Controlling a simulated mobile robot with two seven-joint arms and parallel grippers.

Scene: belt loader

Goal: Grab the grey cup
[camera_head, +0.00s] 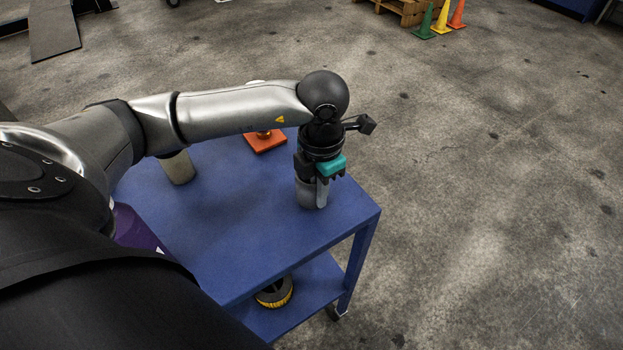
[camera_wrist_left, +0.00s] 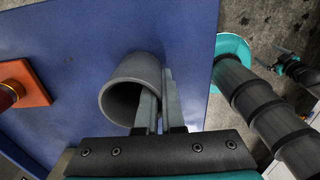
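The grey cup (camera_head: 309,196) stands upright near the right edge of the blue cart top (camera_head: 240,240), partly hidden by my left gripper (camera_head: 322,190). In the left wrist view the cup (camera_wrist_left: 118,83) shows its round opening. My left gripper (camera_wrist_left: 158,110) has one finger inside the cup and the other outside, close together with the cup wall between them. It looks shut on that wall. Whether the cup's base touches the cart top is hard to tell. My right gripper is not in view.
A beige-grey cylinder (camera_head: 179,168) stands behind my left arm. An orange square base (camera_head: 265,142) lies at the cart's far side. A yellow-and-black ring (camera_head: 274,293) is on the lower shelf. Cones (camera_head: 441,18) and a wooden pallet (camera_head: 402,10) are far off. The floor to the right is clear.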

